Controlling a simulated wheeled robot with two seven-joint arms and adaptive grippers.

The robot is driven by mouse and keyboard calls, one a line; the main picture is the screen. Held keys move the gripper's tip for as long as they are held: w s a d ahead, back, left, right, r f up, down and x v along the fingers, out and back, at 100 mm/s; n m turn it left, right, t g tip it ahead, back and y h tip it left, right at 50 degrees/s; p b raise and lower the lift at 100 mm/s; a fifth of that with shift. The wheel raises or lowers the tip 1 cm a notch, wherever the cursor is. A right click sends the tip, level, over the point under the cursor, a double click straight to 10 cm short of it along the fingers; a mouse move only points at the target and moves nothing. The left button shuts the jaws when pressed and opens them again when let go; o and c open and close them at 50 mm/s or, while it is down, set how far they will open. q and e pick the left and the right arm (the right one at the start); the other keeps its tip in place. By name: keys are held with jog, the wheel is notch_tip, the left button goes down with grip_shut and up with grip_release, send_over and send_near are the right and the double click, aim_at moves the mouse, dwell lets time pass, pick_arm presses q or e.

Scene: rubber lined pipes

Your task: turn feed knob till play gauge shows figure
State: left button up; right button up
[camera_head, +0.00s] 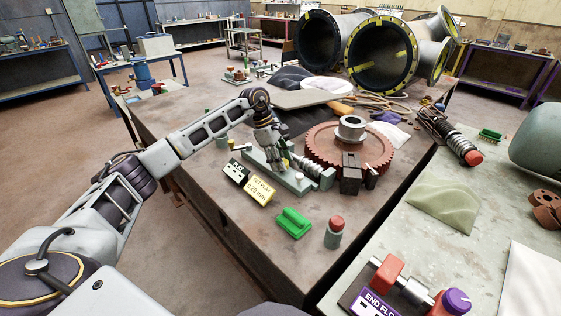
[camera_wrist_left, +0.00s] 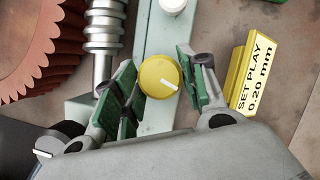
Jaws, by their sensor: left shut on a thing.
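The yellow feed knob (camera_wrist_left: 159,75) with a white pointer line sits on a pale green base (camera_wrist_left: 148,118) in the left wrist view. The pointer aims to the lower right. My left gripper (camera_head: 277,158) reaches down over the base; in the left wrist view its green-padded fingers (camera_wrist_left: 161,82) are shut on the knob from both sides. A yellow sign (camera_head: 260,190) reads "SET PLAY 0.20 mm"; it also shows in the left wrist view (camera_wrist_left: 251,77). A black-and-white box (camera_head: 237,171) beside it may be the play gauge; its figure is too small to read. My right gripper is not in view.
A red-brown gear wheel (camera_head: 330,147) and a steel worm (camera_head: 309,169) stand right of the knob in the head view. A green block (camera_head: 292,223) and a red-topped cylinder (camera_head: 334,232) are nearer the front. Large flanged pipes (camera_head: 380,55) lie behind.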

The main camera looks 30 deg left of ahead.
pick_arm(q)
jog(key=shift+w+r+m+g, duration=0.1)
jog(key=shift+m+g, duration=0.3)
jog(key=shift+m, duration=0.6)
jog(key=o, duration=1)
jog(key=shift+o, duration=0.2)
jog(key=v, duration=1.1)
jog(key=shift+a+r, duration=0.15)
jog(key=shift+r, duration=0.25)
